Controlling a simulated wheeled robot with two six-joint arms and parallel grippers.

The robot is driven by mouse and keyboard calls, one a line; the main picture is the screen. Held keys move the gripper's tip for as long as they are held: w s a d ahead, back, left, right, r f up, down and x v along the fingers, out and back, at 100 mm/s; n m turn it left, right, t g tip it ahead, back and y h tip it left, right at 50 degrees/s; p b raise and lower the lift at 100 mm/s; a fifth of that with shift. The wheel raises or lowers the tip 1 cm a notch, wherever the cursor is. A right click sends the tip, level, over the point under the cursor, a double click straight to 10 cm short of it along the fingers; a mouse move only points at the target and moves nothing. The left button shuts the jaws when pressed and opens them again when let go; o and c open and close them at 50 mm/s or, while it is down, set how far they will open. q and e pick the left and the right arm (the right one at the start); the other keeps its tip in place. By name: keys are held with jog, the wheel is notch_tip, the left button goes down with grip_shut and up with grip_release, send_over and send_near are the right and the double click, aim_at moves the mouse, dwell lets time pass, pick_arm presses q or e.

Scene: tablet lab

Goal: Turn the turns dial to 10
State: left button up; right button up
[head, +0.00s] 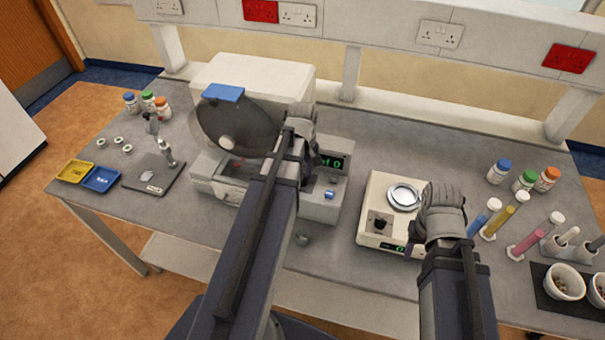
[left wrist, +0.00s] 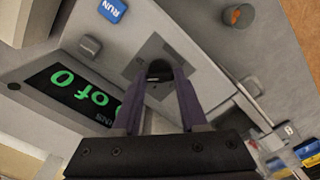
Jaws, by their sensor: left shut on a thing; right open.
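The tester (head: 326,208) has a clear drum (head: 237,125) and a front panel with a green-lit display (head: 333,163). My left gripper (head: 303,172) is over this panel. In the left wrist view its fingers (left wrist: 160,80) are shut on a small dark round knob (left wrist: 159,68), apparently the turns dial, set in a darker grey patch. Any marks on the dial are hidden or too small to read. My right gripper (head: 440,205) is open, at the right side of the balance.
A blue RUN button (left wrist: 112,9) and a grey button (left wrist: 90,46) sit close to the dial. The balance (head: 372,222) stands right of the tester. Coloured tubes (head: 487,218) and bottles are further right. A small grey cup (head: 302,239) is near the table's front edge.

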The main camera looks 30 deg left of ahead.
pick_arm(q)
grip_shut()
jog(key=shift+m, duration=3.2)
jog(key=o, duration=0.6)
grip_release()
jog(key=shift+o, duration=0.2)
